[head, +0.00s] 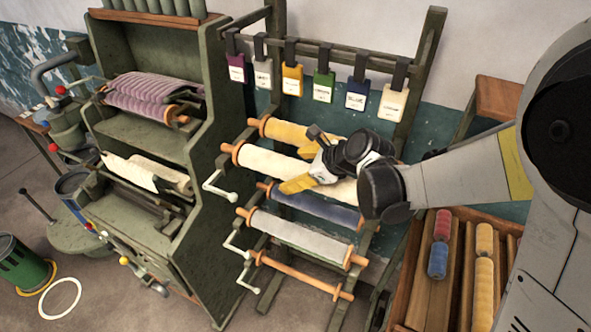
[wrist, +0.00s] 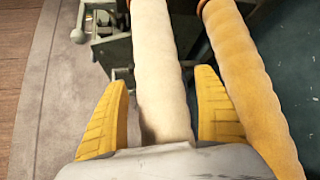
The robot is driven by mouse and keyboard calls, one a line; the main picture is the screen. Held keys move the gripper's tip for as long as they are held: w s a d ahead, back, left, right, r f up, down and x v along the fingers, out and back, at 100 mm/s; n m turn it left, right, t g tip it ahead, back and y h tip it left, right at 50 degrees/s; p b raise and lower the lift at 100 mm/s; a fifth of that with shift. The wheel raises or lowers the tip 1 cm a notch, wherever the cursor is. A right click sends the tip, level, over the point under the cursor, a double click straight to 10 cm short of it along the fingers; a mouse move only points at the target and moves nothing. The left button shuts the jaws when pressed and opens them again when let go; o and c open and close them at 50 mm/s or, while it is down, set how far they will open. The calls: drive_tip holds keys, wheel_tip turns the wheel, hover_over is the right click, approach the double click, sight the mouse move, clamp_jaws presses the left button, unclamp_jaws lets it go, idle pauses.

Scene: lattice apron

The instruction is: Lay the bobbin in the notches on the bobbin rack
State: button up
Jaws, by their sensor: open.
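The bobbin rack (head: 432,42) is a green leaning frame with rolls lying across it one below another. A cream bobbin (head: 262,161) lies second from the top, its orange left end visible and its right part hidden behind my gripper. My gripper (head: 294,168) is open, with one yellow finger on each side of the cream bobbin. In the wrist view the cream bobbin (wrist: 158,60) runs between the spread fingers, with gaps beside it. I cannot tell whether its ends sit in notches.
A yellow roll (head: 285,131) lies just above, close to one finger; it also shows in the wrist view (wrist: 245,75). Blue (head: 315,205) and pale grey (head: 295,238) rolls lie below. Cranks (head: 220,190) stick out left. A green cabinet (head: 215,120) stands left, a wooden spool tray (head: 410,290) right.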

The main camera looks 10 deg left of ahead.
drive_tip(key=v, duration=1.2)
drive_tip(key=s+d+n+t+h+b, duration=0.15)
drive_tip(key=s+d+n+h, duration=0.65)
drive_tip(key=s+d+n, duration=1)
wheel_tip(320, 180, down, 21)
drive_tip(key=w+n+b, duration=0.2)
drive_tip(key=b, duration=1.8)
drive_tip(key=shift+d, duration=0.2)
